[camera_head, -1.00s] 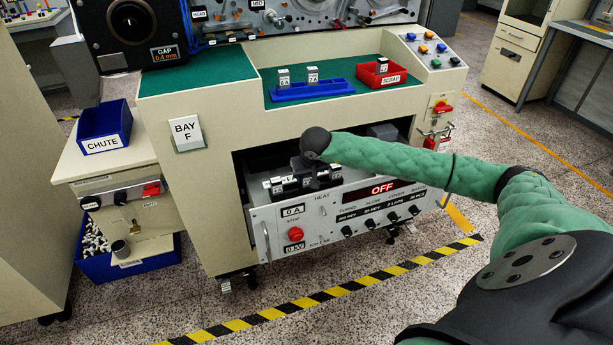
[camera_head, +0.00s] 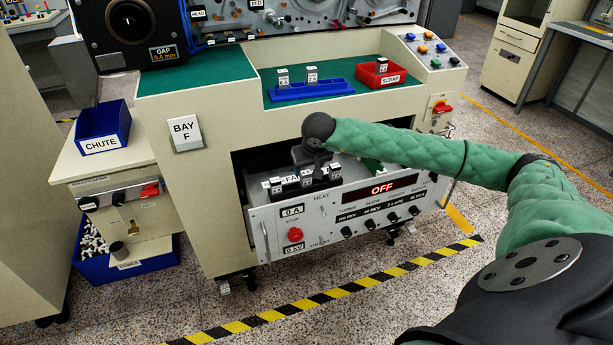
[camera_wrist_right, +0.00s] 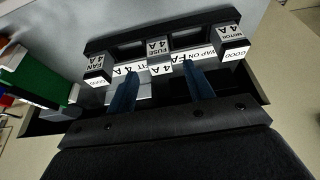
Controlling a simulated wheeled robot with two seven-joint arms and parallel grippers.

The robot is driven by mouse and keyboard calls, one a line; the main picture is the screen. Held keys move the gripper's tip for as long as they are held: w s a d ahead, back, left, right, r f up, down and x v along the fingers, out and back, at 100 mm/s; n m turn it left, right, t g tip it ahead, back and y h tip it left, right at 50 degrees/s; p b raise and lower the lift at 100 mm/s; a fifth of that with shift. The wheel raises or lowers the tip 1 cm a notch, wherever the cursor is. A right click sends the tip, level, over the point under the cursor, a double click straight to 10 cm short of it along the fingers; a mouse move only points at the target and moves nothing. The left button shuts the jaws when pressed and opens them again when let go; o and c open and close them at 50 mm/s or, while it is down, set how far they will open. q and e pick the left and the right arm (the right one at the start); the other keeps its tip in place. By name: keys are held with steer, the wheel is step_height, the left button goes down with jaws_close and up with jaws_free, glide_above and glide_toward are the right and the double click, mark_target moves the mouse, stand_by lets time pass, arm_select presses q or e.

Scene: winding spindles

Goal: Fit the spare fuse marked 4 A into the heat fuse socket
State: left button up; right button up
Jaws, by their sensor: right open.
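My right gripper (camera_head: 308,158) is over the fuse block on the pulled-out control unit, pointing down. In the right wrist view its two blue fingers (camera_wrist_right: 160,72) are apart. A grey fuse marked FUSE 4 A (camera_wrist_right: 159,48) shows between them, not visibly gripped. A fuse marked MOTOR 4 A (camera_wrist_right: 231,42) stands right of it and one marked FAN 4 A (camera_wrist_right: 97,67) left of it, along a black holder (camera_wrist_right: 205,20). The word HEAT is on the unit's front panel (camera_head: 375,208); I cannot tell which socket is the heat one. My left gripper is not in view.
A blue tray (camera_head: 335,88) with two small blocks and a red SCRAP tray (camera_head: 368,80) with one stand on the green shelf above. The cabinet opening surrounds the unit closely. A blue CHUTE bin (camera_head: 104,125) is at left. The display reads OFF.

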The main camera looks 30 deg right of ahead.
arm_select(q)
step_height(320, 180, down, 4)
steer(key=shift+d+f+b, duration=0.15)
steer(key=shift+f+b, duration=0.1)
steer(key=shift+b, duration=0.15)
arm_select(e)
steer(key=v, duration=0.6)
steer(key=shift+r, duration=0.2)
steer(key=shift+s, duration=0.1)
